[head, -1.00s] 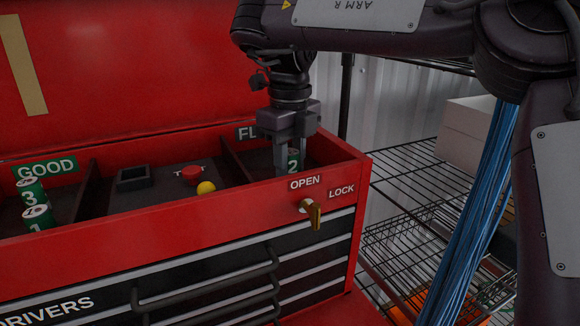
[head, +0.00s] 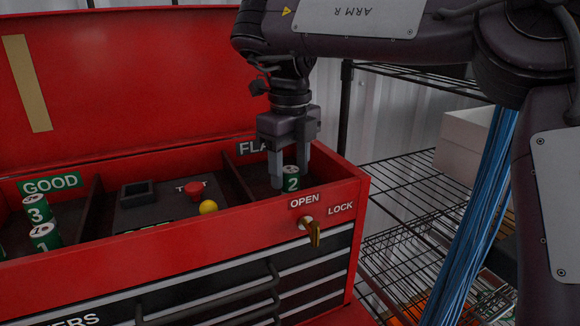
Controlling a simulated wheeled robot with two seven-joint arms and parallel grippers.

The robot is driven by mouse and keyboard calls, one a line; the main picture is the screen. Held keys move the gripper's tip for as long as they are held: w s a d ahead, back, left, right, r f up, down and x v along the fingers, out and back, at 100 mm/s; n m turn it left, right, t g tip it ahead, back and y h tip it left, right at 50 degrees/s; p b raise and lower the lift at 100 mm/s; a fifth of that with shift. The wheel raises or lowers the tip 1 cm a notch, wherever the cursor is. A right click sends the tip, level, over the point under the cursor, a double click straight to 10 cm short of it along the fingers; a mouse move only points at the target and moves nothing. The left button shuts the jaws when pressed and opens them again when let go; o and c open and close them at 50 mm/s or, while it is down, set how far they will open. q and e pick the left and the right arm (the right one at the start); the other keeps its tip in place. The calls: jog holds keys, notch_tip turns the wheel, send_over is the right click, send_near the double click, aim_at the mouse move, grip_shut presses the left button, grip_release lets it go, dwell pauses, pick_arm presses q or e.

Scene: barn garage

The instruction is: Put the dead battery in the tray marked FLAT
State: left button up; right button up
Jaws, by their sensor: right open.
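The battery marked 2 (head: 291,181), green with a pale top, stands upright in the right compartment of the red chest, the tray marked FLAT (head: 254,147). My right gripper (head: 291,180) is open, pointing down into that tray, with its fingers on either side of the battery. Part of the FLAT label is hidden behind the gripper. Batteries marked 3 (head: 38,209) and 1 (head: 45,237) stand in the left tray marked GOOD (head: 50,184). My left gripper is not in view.
The middle compartment holds a tester with a dark square socket (head: 135,194), a red button (head: 194,187) and a yellow ball-shaped part (head: 208,207). A key lock (head: 310,229) with a brass key is on the chest front. Wire shelving (head: 405,206) stands at right.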

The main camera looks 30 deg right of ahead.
aim_at(290, 169)
notch_tip(290, 169, up, 10)
jog(key=p, duration=0.8)
jog(key=shift+p, duration=0.35)
jog(key=shift+f, duration=0.1)
